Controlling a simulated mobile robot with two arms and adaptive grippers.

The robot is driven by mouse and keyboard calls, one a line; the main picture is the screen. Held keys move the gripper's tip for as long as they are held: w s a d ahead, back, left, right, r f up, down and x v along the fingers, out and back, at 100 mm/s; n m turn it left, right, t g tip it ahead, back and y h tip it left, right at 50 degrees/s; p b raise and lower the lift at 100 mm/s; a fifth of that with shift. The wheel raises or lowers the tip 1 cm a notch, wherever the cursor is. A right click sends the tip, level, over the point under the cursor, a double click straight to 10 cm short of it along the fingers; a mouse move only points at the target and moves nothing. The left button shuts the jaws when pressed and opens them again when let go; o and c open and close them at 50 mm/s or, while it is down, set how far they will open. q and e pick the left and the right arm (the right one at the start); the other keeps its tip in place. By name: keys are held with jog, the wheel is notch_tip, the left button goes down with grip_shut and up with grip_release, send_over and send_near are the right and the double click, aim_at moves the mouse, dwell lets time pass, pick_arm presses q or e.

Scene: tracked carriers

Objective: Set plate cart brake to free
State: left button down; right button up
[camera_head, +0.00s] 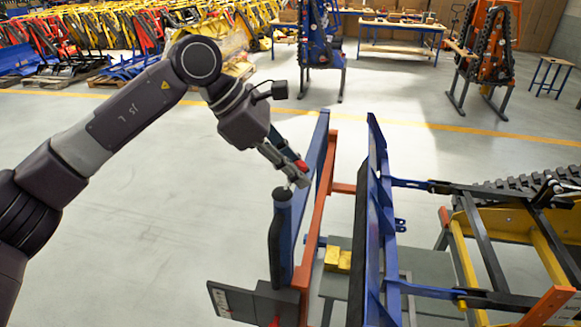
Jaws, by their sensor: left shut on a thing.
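The plate cart (329,175) stands upright in the middle, with a red-orange frame, blue bars and a black-sleeved handle post (281,240). My left gripper (299,179) reaches in from the upper left to the top of the cart, just above and right of the post. It is shut on a small part there, seemingly the small red piece (301,165); the fingers partly hide it. I cannot tell for sure whether this is the brake lever, or how the brake is set. A grey panel with labels (232,300) sits low at the cart's near end. My right gripper is out of view.
A blue plate frame (372,220) stands close right of the cart, joined to a yellow tracked carrier (510,235). The floor at left is clear. Workbenches (402,28) and parked machines stand behind.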

pick_arm(q)
jog(key=shift+d+y, duration=0.2)
jog(key=shift+y, duration=0.1)
jog(key=shift+f, duration=0.1)
jog(key=c, duration=1.8)
grip_release()
jog(key=shift+o, duration=0.2)
jog(key=shift+a+r, duration=0.1)
jog(key=shift+r, duration=0.1)
jog(key=v, duration=1.1)
jog(key=shift+s+r, duration=0.2)
jog(key=shift+r, duration=0.05)
